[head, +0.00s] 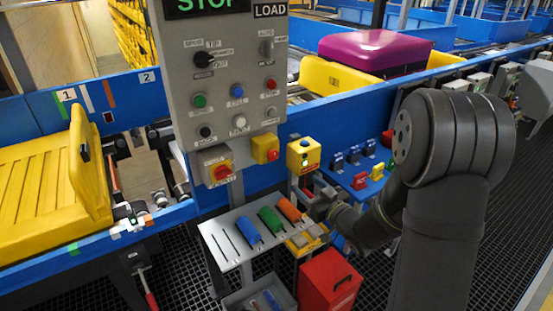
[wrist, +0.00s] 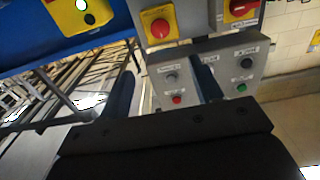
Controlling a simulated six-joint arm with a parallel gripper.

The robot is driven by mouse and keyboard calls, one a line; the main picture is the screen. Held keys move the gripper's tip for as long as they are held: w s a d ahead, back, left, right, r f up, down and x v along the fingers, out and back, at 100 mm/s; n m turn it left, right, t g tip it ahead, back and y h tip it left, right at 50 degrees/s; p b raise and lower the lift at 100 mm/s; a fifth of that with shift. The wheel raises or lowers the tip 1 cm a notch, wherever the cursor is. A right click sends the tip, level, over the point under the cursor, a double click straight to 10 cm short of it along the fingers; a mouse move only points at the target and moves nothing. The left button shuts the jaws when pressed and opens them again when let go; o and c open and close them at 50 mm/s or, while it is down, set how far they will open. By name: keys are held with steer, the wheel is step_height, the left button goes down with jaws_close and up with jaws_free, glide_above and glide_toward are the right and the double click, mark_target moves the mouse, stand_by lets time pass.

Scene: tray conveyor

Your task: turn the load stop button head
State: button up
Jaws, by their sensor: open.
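Several red-knobbed controls are in view, and their labels are too small to read, so I cannot tell which is the load stop button. In the head view a red knob (head: 222,172) sits on a grey box under the panel, and a yellow box with a red button (head: 271,154) is to its right. The wrist view shows one red button (wrist: 160,27) on a yellow plate and another red button (wrist: 240,8) at the top right. My gripper (wrist: 168,80) is open and empty, its fingers below these buttons. In the head view my gripper (head: 316,193) is partly hidden beneath a yellow box.
The grey control panel (head: 225,85) rises behind. A rack with coloured handles (head: 250,232) and a red bin (head: 329,284) are below. A yellow tray (head: 45,190) lies left; a purple case (head: 375,50) is behind.

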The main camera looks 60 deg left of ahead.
mark_target(275, 157)
steer(key=a, duration=1.6)
steer(key=shift+a, duration=0.3)
steer(key=shift+c, duration=0.2)
steer(key=c, duration=1)
